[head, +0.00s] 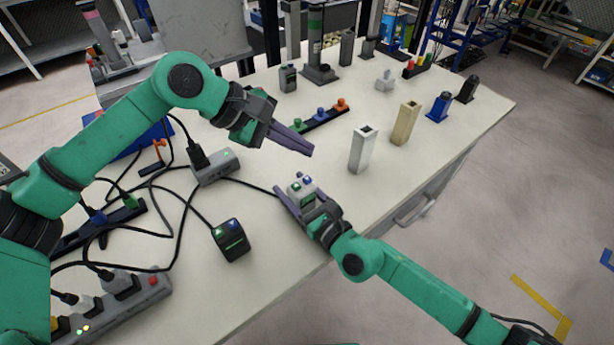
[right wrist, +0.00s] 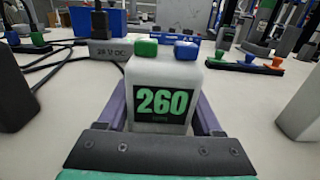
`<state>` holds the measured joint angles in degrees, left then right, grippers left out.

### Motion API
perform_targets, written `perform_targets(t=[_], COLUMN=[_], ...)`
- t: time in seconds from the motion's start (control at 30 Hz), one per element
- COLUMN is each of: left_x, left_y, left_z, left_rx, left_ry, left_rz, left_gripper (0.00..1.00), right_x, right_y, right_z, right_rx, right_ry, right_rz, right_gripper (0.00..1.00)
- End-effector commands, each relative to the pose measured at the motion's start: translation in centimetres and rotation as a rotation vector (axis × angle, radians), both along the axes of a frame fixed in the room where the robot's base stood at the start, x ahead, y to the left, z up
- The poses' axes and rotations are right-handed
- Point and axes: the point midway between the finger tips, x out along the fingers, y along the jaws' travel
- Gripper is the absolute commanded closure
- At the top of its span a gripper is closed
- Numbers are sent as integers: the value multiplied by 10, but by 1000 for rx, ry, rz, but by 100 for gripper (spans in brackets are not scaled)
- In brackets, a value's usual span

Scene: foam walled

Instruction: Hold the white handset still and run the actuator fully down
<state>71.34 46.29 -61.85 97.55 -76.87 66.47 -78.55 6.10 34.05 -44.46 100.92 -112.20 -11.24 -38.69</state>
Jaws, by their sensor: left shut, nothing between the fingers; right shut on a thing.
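The white handset (head: 302,188) stands near the table's front edge, with a green and a blue button on top. In the right wrist view the handset (right wrist: 160,72) shows "260" in green on a dark display. My right gripper (head: 299,195) is shut on it, with its purple fingers (right wrist: 205,115) along both sides. My left gripper (head: 309,151) is shut and empty, with its fingertips above and behind the handset, apart from it. A grey column with a green band (head: 316,45) stands at the back; I cannot tell whether it is the actuator.
A white post (head: 361,152) and a beige post (head: 404,124) stand right of my left gripper. A black handset (head: 231,240) and a grey power box (head: 216,167) lie left, among loose cables. A strip with coloured knobs (head: 320,117) lies behind. The table's front edge is close to my right gripper.

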Motion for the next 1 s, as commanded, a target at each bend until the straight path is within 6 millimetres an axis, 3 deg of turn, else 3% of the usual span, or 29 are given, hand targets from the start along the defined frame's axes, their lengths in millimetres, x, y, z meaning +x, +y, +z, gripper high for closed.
perform_targets(t=[0.23, 0.27, 0.33, 0.67, 1.0], left_x=[0, 0, 0, 0, 0], left_y=[0, 0, 0, 0, 0], left_z=[0, 0, 0, 0, 0], left_rx=[0, 0, 0, 0, 0], left_ry=[0, 0, 0, 0, 0], left_rz=[0, 0, 0, 0, 0], left_gripper=[100, 100, 100, 100, 100], right_x=[0, 0, 0, -6, -74], right_y=[0, 0, 0, -4, -53], right_z=[0, 0, 0, -1, -2], right_rx=[0, 0, 0, -2, -7], right_ry=[0, 0, 0, 1, 4], right_rz=[0, 0, 0, 0, 3], right_gripper=[96, 29, 2, 0, 0])
